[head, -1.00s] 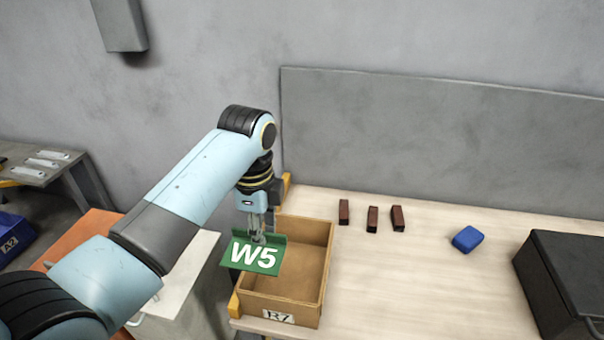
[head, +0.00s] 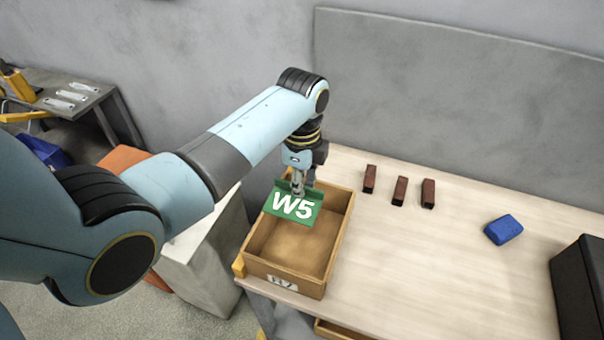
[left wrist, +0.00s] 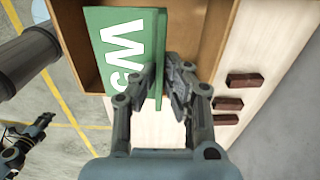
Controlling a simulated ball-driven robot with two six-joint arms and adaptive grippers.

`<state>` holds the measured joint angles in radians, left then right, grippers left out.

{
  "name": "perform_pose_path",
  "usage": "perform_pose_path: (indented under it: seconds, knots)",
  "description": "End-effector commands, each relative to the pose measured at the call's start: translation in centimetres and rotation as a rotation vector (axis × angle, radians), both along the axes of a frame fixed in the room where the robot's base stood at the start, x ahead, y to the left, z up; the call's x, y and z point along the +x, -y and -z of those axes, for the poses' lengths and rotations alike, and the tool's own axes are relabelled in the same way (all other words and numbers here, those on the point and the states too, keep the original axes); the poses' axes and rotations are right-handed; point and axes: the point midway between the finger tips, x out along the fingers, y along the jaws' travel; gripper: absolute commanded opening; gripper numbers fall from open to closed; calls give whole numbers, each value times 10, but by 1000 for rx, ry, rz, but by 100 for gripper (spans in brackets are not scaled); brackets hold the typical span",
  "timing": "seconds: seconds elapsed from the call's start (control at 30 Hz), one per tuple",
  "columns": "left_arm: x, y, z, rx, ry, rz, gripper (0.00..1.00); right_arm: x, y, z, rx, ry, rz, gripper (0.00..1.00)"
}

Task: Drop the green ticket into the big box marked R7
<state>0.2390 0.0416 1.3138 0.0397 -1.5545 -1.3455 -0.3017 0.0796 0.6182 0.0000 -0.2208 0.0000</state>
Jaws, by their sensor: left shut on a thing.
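The green ticket (head: 300,213), marked W5 in white, hangs tilted from my left gripper (head: 298,188). It is above the back part of the open wooden box marked R7 (head: 285,284), which sits at the left end of the workbench. In the left wrist view the ticket (left wrist: 118,45) has an upright rib, and the fingers of my left gripper (left wrist: 162,85) are closed on that rib. Behind the ticket, the wooden box (left wrist: 215,30) shows in part. The box floor in the head view looks empty where it is visible.
Several dark red blocks (head: 400,190) and a blue block (head: 504,229) lie on the pale workbench (head: 440,280). A black case (head: 580,290) stands at the right. A grey panel (head: 460,90) rises behind the bench. A blue bin (head: 45,152) is at far left.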

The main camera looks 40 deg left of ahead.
Motion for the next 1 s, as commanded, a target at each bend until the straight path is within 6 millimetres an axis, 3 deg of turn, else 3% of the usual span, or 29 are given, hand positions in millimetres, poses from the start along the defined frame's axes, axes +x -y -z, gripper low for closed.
perform_pose_path:
  seconds: [0.1,0.27,0.3,0.5,0.83,1.0]
  knots:
    - [0,0,2,0,0,0,0,15,-2,-1,2,24,-1,0]
    - [0,0,2,0,0,0,0,14,-2,-1,2,21,0,0]
    - [0,0,2,0,0,0,9,12,-2,-1,2,18,0,0]
    - [0,0,2,0,0,0,35,0,-1,0,2,0,1,0]
    - [1,0,-2,-1,2,0,35,2,3,0,-3,4,-1,0]
    - [1,0,-28,0,4,0,35,2,2,0,-2,4,0,0]
